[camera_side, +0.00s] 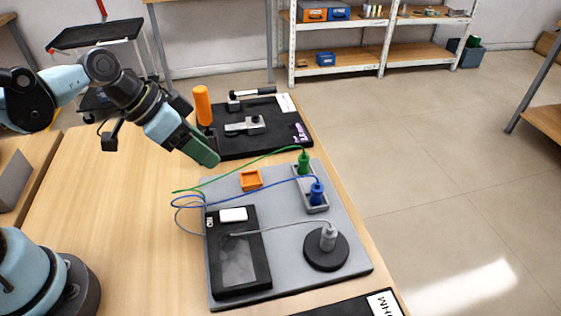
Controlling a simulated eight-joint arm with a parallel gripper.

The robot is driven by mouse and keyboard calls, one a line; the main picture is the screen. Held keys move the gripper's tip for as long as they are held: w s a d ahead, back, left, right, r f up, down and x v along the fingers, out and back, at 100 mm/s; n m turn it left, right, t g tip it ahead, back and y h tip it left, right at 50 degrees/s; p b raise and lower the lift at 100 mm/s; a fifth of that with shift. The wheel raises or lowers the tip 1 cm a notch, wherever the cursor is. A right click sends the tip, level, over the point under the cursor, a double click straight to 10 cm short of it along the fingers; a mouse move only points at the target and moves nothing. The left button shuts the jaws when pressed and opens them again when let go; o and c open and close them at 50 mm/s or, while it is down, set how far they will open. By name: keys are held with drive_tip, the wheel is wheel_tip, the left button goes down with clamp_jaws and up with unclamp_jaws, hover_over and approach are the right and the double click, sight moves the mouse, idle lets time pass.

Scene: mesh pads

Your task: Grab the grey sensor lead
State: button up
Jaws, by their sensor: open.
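The grey sensor lead (275,232) is a thin grey cable. It runs over the black box (238,262) to a grey plug (328,237) standing upright on a round black base (326,256). Its other part loops off the left edge of the grey board (290,284). My gripper (208,160) is open and empty. It hangs above the table's back part, up and left of the grey lead and apart from it. One finger largely hides the other in this view.
A green plug (304,162) and a blue plug (316,193) stand in a grey holder, their cables crossing the board. An orange square tray (251,179) lies on the board. Behind is a black board (290,133) with an orange upright cylinder (202,106). The table's left side is clear.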

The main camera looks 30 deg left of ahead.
drive_tip(key=w+d+f+m+g+h, duration=0.1)
drive_tip(key=w+d+m+g+h, duration=0.1)
drive_tip(key=d+m+h, duration=0.4)
drive_tip(key=m+g+h, duration=0.2)
drive_tip(key=m+g, duration=0.1)
drive_tip(key=m, duration=0.3)
approach(329, 232)
drive_tip(key=d+f, duration=0.3)
drive_tip(key=d, duration=0.1)
drive_tip(key=shift+w+f, duration=0.4)
drive_tip(key=shift+r+x, duration=0.2)
drive_tip(key=shift+x, duration=2.4)
drive_tip(key=shift+d, duration=0.1)
clamp_jaws()
